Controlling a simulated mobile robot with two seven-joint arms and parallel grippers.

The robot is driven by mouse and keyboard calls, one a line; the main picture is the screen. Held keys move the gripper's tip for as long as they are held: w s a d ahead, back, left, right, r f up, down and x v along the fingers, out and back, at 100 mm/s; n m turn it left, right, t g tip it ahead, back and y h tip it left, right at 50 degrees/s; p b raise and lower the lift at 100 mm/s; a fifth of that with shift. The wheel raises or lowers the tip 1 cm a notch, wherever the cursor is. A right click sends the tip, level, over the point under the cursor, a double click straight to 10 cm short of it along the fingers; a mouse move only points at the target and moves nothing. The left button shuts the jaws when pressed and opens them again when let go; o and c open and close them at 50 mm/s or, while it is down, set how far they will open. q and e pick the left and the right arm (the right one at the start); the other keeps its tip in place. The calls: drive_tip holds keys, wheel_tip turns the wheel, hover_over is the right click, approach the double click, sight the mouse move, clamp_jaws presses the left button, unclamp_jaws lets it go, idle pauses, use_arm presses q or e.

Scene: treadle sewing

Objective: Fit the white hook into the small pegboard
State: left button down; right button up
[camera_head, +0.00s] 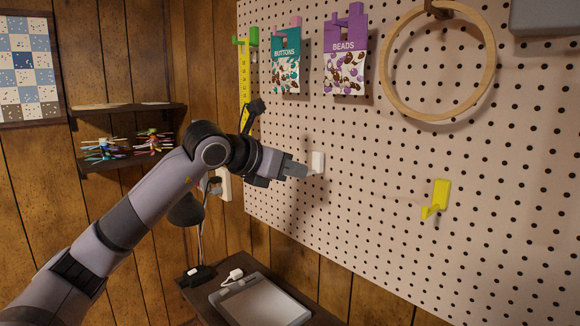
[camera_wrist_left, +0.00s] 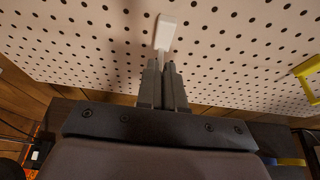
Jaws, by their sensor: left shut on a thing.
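The white hook (camera_head: 318,161) is at the face of the pegboard (camera_head: 380,200), left of the yellow hook. My left gripper (camera_head: 300,170) is shut on the lower part of the hook. In the left wrist view, the hook (camera_wrist_left: 166,30) sticks out past the closed fingers (camera_wrist_left: 163,82), with its plate against or very near the board. I cannot tell whether its pegs are in the holes. My right gripper is in neither view.
A yellow hook (camera_head: 438,198) is on the board to the right. A buttons packet (camera_head: 286,62), a beads packet (camera_head: 345,62), a wooden hoop (camera_head: 388,92) and a yellow tape (camera_head: 244,85) hang above. A grey tablet-like device (camera_head: 262,303) lies on the surface below.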

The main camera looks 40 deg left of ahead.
use_arm(q)
drive_tip(key=shift+w+r+p, duration=0.1)
drive_tip(key=shift+w+p, duration=0.15)
drive_tip(key=shift+p, duration=0.05)
drive_tip(key=c, duration=1.2)
unclamp_jaws()
drive_tip(key=shift+w, duration=0.15)
drive_tip(key=b+v, duration=0.3)
drive_tip(key=v, duration=0.4)
drive_tip(key=shift+d, duration=0.1)
